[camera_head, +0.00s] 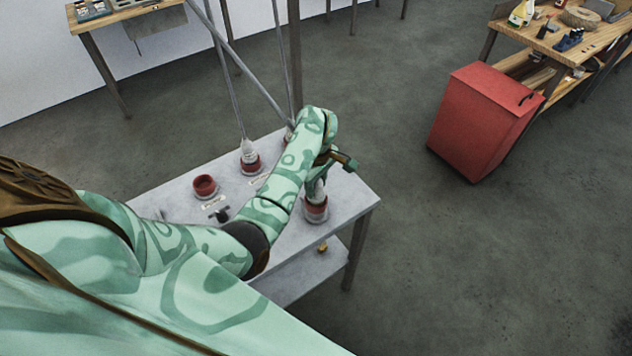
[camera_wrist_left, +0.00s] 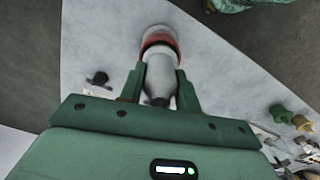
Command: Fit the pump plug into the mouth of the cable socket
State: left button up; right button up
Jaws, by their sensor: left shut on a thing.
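My left gripper (camera_head: 320,183) is shut on a pale grey-white plug (camera_head: 318,190); in the left wrist view the plug (camera_wrist_left: 160,77) sits between the green fingers. Its far end is at the mouth of a red-rimmed socket (camera_head: 316,211) near the table's right end. The red rim also shows in the left wrist view (camera_wrist_left: 158,38). I cannot tell how deep the plug sits there. Another red socket (camera_head: 205,186), at the left, has an empty mouth. The small labels are too small to read, so I cannot tell which socket is which. My right gripper is not in view.
A white plug on a long grey line stands in a red socket (camera_head: 251,164) at the back. Another lined socket is partly hidden behind my arm. A small dark object (camera_head: 221,215) lies on the grey table (camera_head: 150,199). A red cabinet (camera_head: 478,120) stands to the right.

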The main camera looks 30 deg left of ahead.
pick_arm(q)
jog(key=shift+f, duration=0.35)
jog(key=o, duration=1.1)
jog(key=shift+o, duration=0.2)
jog(key=shift+r, duration=0.2)
notch_tip(320, 180, up, 16)
jog(key=p, duration=0.6)
jog(key=shift+s, duration=0.1)
